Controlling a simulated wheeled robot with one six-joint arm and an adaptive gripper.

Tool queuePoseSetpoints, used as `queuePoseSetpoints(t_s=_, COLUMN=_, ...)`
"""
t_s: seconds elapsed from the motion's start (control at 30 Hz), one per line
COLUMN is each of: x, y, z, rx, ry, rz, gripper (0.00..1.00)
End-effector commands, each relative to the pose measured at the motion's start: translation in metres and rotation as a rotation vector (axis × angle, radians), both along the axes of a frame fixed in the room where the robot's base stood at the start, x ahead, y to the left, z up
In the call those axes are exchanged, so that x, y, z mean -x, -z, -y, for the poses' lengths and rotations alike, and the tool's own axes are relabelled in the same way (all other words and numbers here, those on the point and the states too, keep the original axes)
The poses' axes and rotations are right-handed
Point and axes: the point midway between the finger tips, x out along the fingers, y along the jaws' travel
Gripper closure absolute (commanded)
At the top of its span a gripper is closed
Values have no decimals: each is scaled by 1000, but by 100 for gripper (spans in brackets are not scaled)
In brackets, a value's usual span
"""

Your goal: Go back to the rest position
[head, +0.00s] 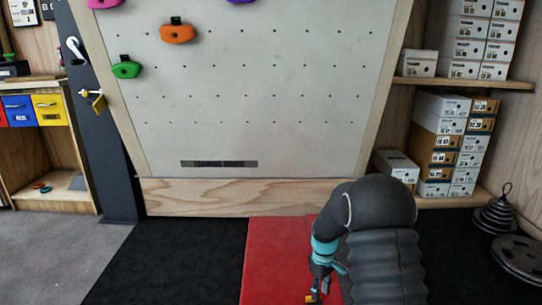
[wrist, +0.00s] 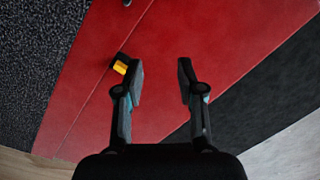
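My gripper (wrist: 160,72) is open in the wrist view, with two dark fingers spread apart and only red mat between them. In the head view my gripper (head: 327,282) points down over the red mat (head: 270,262), at the lower edge of the picture. A small yellow and black object (wrist: 120,65) shows just outside the left finger in the wrist view. It seems to lie on the mat (wrist: 215,40), but I cannot tell if the finger touches it. My dark arm hides part of the floor on the right in the head view.
A climbing wall (head: 250,90) with coloured holds stands ahead, with a wooden board (head: 230,196) at its foot. Shelves with shoe boxes (head: 440,150) and stacked weight plates (head: 497,215) are on the right. Coloured bins (head: 50,108) are on the left. The black floor matting (head: 175,260) is clear.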

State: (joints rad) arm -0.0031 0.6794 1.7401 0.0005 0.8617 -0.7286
Motion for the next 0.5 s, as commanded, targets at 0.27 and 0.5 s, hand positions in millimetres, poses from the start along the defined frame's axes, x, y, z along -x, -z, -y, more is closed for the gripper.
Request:
queuePoseSetpoints(t_s=0.27, x=55, y=-83, z=0, rx=31, ry=276, rz=34, gripper=61)
queuePoseSetpoints(t_s=0.5, x=101, y=-144, z=0, rx=40, ry=453, rz=81, gripper=61)
